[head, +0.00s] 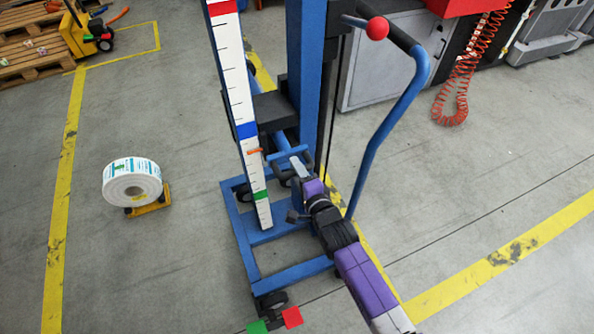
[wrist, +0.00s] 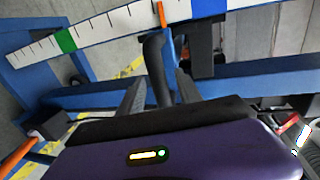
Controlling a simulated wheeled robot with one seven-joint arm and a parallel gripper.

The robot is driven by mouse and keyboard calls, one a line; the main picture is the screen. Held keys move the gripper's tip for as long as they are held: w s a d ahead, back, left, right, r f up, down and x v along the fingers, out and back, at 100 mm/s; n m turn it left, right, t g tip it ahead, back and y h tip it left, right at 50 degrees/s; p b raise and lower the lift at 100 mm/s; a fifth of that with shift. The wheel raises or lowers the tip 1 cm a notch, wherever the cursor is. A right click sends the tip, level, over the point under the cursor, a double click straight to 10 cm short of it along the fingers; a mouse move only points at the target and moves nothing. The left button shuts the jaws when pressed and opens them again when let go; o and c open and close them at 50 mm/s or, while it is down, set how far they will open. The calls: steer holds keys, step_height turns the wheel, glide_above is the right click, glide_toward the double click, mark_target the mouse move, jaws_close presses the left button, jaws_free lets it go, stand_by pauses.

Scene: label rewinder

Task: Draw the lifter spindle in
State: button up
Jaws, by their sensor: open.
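The lifter (head: 308,70) is a blue wheeled stand with a tall mast and a black carriage (head: 272,110). A blue and grey bar, which looks like the spindle (head: 284,143), reaches from the carriage toward my arm and ends near a blue crosspiece. My gripper (head: 294,176) is at this near end, low beside the scale; my arm partly hides the contact. In the wrist view my gripper (wrist: 161,90) is open, with a dark upright handle (wrist: 156,66) between its two fingers. I cannot tell whether either finger touches it.
A white scale (head: 235,85) with red, blue and green marks and an orange pointer (head: 254,151) stands close left of my gripper. A curved blue push handle (head: 388,120) rises at right.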

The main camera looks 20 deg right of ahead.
steer(key=shift+w, duration=0.1)
jaws_close()
stand_by(1.4)
